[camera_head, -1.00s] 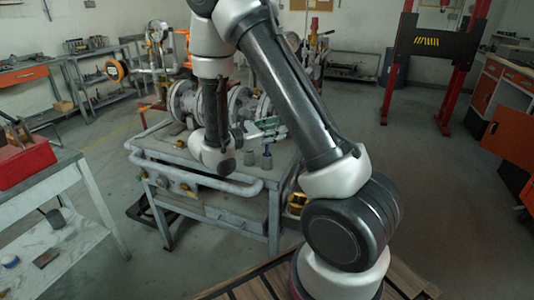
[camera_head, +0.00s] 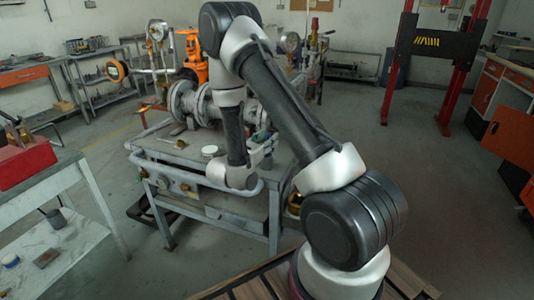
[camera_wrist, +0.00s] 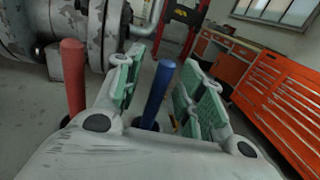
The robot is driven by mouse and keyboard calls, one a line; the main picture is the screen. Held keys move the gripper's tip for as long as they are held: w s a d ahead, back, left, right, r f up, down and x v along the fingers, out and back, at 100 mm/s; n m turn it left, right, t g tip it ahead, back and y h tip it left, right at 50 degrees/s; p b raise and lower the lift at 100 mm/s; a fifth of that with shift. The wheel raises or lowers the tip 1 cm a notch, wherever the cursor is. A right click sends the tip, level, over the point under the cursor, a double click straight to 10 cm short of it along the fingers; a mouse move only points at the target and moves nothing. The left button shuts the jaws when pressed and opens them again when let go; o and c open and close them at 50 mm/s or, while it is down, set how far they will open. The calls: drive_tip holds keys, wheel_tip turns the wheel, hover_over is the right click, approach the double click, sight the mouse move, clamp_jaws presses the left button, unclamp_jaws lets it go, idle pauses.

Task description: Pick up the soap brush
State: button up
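My gripper (camera_wrist: 162,66) is open in the wrist view, with green pads on both fingers. A blue upright handle (camera_wrist: 158,92) stands between the fingers, with a visible gap to each pad. A red upright handle (camera_wrist: 74,75) stands outside the left finger. Both lower ends are partly hidden by my gripper. I cannot tell which handle, if either, belongs to the soap brush. In the head view, my arm covers most of my gripper, and a small grey container (camera_head: 267,161) shows on the workbench (camera_head: 180,158) beside it.
A large flanged valve pipe (camera_head: 205,104) lies at the back of the bench and fills the upper left of the wrist view. A white round item (camera_head: 209,151) sits on the bench near its front. Orange cabinets (camera_wrist: 270,75) stand to the right in the wrist view.

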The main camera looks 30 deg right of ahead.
clamp_jaws()
idle(0.3)
